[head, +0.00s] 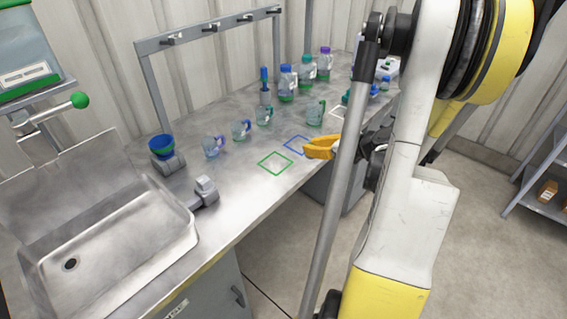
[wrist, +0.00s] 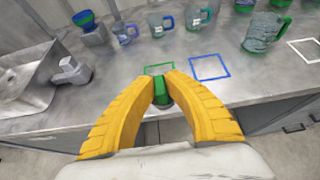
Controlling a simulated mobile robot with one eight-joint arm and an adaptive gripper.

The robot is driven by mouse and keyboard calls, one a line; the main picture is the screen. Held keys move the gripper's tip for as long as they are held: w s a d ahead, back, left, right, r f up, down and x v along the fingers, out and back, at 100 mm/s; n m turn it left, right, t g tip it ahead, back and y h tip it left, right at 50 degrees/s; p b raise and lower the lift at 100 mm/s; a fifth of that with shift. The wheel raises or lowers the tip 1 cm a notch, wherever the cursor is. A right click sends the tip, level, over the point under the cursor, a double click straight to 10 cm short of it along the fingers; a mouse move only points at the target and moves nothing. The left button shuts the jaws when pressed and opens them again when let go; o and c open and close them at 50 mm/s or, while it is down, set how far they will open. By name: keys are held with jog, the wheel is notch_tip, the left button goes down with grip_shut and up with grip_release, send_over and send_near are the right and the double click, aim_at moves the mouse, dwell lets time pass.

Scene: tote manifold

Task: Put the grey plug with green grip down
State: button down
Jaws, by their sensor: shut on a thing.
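My gripper (head: 318,148) is over the front edge of the metal bench, its orange fingers closed. In the wrist view my gripper (wrist: 161,83) is shut on the grey plug with green grip (wrist: 161,92). The green part shows between the fingertips, and most of the grey body is hidden. In the head view I cannot make out the plug. A green square outline (head: 275,175) is marked on the bench left of my gripper, with a blue square outline (head: 287,146) beside it. In the wrist view the green outline (wrist: 147,70) is partly behind the fingertips.
Several clear mugs (head: 241,130) stand behind the outlines, with bottles (head: 286,84) farther back. A blue-and-green bowl (head: 162,146) sits on a grey stand. A grey fitting (head: 205,190) lies by the sink (head: 110,245). The bench around the green and blue outlines is clear.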

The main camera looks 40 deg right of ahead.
jog(key=b, duration=0.4)
send_over(282, 167)
notch_tip(282, 167, down, 7)
jog(key=shift+r, duration=0.1)
jog(key=shift+f+b, duration=0.85)
jog(key=shift+f, duration=1.1)
jog(key=shift+f, duration=0.15)
jog(key=c, duration=1.5)
grip_release()
